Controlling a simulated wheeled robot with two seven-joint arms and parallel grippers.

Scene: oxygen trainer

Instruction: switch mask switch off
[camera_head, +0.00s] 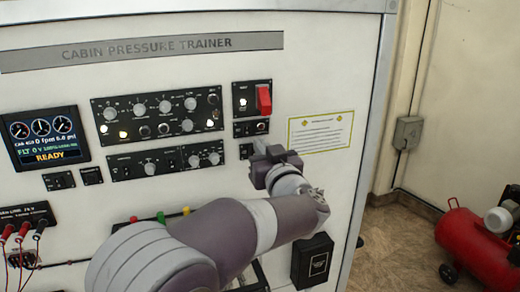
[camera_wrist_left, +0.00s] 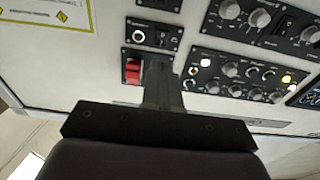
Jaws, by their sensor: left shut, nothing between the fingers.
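A red guarded switch (camera_head: 264,99) sits on a small black panel at the upper right of the trainer face, beside a lit lamp (camera_head: 243,103). It also shows in the left wrist view as a red block (camera_wrist_left: 132,72), partly beside my fingers. The labels are too small to read, so I cannot tell which switch is the mask switch. Another small panel (camera_head: 251,128) with a switch and knob lies just below it. My left gripper (camera_head: 262,146) is shut and empty, just below these panels. In the left wrist view its fingers (camera_wrist_left: 159,68) overlap the red switch's panel. My right gripper is not in view.
Black knob panels (camera_head: 158,115) lie left of my gripper, with a lit display (camera_head: 42,138) further left. A paper notice (camera_head: 320,131) is on the right. A red compressor tank (camera_head: 475,248) stands on the floor at right.

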